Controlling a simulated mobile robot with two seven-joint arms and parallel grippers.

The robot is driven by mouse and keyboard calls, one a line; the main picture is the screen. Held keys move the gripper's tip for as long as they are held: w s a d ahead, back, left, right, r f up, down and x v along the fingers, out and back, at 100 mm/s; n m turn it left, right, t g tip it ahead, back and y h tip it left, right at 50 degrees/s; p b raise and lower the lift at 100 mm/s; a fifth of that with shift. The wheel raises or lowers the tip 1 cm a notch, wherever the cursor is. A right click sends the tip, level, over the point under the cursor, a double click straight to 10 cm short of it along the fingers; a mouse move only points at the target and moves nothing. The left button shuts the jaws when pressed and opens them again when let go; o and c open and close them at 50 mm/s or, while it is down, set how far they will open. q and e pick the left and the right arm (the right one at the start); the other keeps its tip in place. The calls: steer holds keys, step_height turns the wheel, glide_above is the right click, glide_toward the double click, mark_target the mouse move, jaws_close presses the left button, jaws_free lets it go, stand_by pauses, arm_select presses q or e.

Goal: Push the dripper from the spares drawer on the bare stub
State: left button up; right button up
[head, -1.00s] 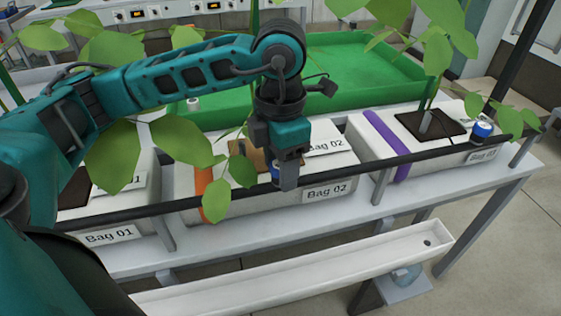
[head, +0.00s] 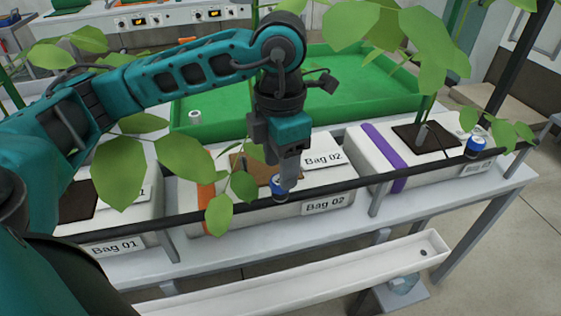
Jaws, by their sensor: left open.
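A blue-and-white dripper (head: 278,187) sits at the front of the middle bag (head: 237,214), labelled Bag 02, by the black pipe (head: 249,204). My left gripper (head: 289,181) points down right over this dripper, with its jaws open; its fingers hide part of the dripper. Whether they still touch it I cannot tell. The stub under the dripper is hidden. A second blue dripper (head: 475,146) sits on the bag at the right. My right gripper is not in view. I cannot make out a spares drawer.
A green tray (head: 350,105) lies behind the bags, with a small white cylinder (head: 194,116) at its left end. Leafy plants hang around my left arm. A white gutter (head: 330,268) runs below the bench front. Bag 01 (head: 130,222) is at the left.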

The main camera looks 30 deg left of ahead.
arm_select(q)
steer(key=shift+o, duration=0.4)
steer(key=shift+r, duration=0.15)
steer(key=o, duration=0.5)
